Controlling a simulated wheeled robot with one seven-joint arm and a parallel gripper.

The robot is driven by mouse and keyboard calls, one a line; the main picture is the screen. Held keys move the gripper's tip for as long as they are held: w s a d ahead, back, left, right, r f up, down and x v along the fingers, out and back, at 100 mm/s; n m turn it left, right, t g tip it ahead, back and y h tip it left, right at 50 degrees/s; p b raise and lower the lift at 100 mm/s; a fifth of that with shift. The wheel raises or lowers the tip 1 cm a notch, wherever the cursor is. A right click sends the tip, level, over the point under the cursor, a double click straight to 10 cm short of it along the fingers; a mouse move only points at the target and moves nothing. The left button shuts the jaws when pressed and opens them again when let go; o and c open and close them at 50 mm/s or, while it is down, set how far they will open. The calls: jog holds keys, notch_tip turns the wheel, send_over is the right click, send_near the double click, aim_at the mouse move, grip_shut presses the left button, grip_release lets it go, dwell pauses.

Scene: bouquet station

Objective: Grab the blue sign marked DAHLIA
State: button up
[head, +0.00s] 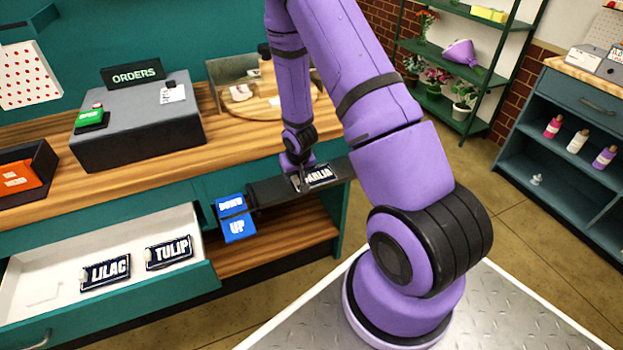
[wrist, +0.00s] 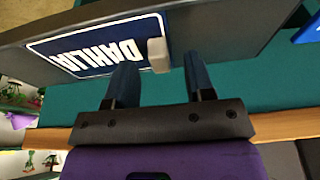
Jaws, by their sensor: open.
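The blue DAHLIA sign (head: 319,176) with a white border lies on a dark narrow shelf (head: 277,193) at the counter's front; its first letters are hidden by my gripper in the head view. In the wrist view the sign (wrist: 90,48) appears upside down, with a pale knob (wrist: 158,55) at its end. My gripper (head: 297,180) is at the sign's left end. In the wrist view my gripper (wrist: 158,72) is open, its fingers on either side of the line to the knob, which shows just beyond and between the fingertips. Contact cannot be told.
An open drawer (head: 190,285) at lower left holds the LILAC sign (head: 105,272) and the TULIP sign (head: 169,252). Blue DOWN (head: 231,205) and UP (head: 239,228) labels are left of the shelf. A grey ORDERS box (head: 140,130) stands on the counter.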

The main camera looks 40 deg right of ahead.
jog(key=shift+x, duration=0.8)
grip_shut()
jog(key=shift+r, duration=0.15)
